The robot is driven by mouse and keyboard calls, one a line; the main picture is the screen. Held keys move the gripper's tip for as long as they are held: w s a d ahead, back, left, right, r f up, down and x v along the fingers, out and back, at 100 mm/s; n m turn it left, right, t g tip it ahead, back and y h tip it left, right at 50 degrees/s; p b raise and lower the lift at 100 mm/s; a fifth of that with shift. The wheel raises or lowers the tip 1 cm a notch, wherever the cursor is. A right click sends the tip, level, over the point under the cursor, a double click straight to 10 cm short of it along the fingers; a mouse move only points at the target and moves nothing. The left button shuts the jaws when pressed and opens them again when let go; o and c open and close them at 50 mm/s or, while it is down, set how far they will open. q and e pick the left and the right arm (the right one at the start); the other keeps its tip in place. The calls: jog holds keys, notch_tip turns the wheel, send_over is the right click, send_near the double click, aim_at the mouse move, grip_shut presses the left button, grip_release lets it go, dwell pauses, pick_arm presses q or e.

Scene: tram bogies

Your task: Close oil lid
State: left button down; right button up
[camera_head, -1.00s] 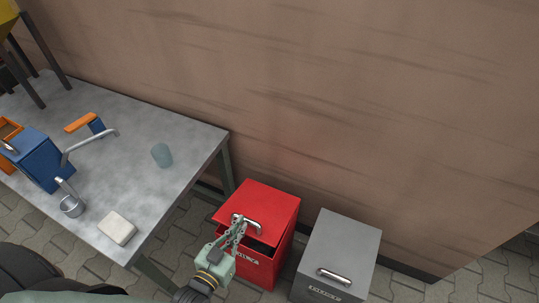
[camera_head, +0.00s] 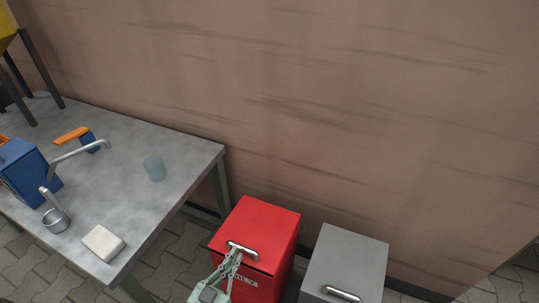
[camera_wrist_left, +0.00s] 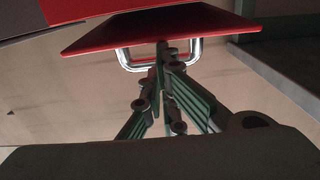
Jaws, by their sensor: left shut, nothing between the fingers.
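The red bin (camera_head: 258,286) stands on the floor right of the table, with pale lettering on its front. Its red lid (camera_head: 262,222) looks down or nearly down; a thin dark line shows under its front edge. A metal handle (camera_head: 242,250) sits at the front of the lid. My left gripper (camera_head: 235,254) is shut at this handle, with nothing seen between its fingers. In the left wrist view the fingertips (camera_wrist_left: 163,62) reach the handle bar (camera_wrist_left: 135,64) beside the red lid (camera_wrist_left: 150,28); whether they touch cannot be told. My right gripper is not in view.
A grey bin (camera_head: 347,262) with its own handle stands close to the right. A wall (camera_head: 330,110) stands behind.

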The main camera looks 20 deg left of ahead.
pick_arm(q)
jog(key=shift+f, duration=0.15)
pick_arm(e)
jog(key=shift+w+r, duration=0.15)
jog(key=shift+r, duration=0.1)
